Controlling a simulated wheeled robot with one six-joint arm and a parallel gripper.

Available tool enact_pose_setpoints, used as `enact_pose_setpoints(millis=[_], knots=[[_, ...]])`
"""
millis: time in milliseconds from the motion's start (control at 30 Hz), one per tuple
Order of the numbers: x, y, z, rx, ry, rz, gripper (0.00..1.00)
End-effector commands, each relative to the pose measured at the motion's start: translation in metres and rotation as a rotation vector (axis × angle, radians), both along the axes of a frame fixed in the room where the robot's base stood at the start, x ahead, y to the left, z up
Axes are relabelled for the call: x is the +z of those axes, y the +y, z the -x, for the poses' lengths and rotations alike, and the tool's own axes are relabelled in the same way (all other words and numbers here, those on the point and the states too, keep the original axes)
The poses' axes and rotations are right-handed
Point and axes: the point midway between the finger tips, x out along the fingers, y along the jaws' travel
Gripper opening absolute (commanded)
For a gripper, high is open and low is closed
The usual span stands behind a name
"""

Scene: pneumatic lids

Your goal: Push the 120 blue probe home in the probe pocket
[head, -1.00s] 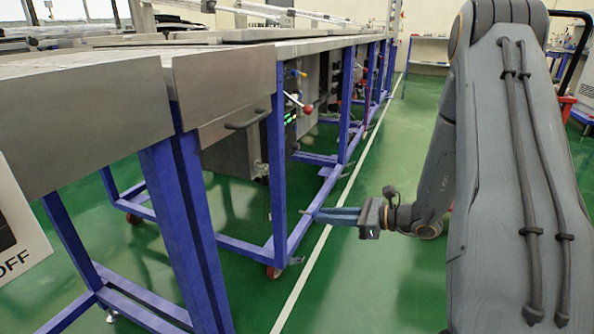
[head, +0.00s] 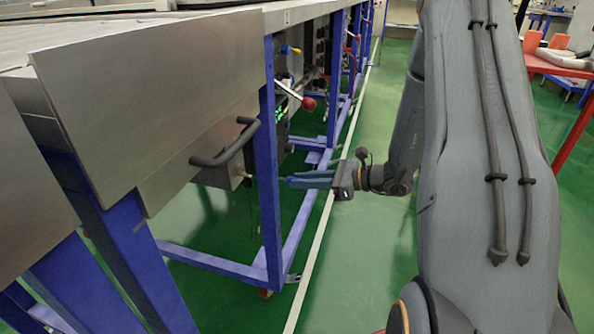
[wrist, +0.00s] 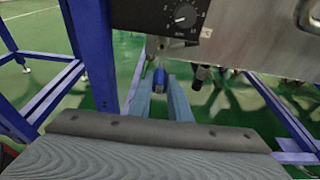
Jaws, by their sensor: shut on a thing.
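My gripper (head: 290,181) reaches left at the blue frame leg under the steel bench, its fingers level. In the wrist view my gripper (wrist: 158,82) is shut on the blue probe (wrist: 160,77), a small blue piece between the two fingertips. Most of the probe is hidden by the fingers and is too small to make out in the head view. I cannot pick out the probe pocket for certain in either view.
A blue leg (head: 268,170) stands close by the fingertips. A black handle (head: 228,146) and red knob (head: 308,104) jut from the bench. Green floor to the right is open; a red table (head: 570,68) stands farther right.

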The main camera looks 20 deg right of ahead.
Motion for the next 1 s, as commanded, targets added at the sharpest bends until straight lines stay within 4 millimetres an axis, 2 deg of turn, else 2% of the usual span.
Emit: enact_pose_setpoints(millis=[500, 1000], knots=[[0.002, 0.001, 0.000, 0.003, -0.002, 0.001, 0.00], [0.001, 0.036, -0.025, 0.004, -0.003, 0.002, 0.00]])
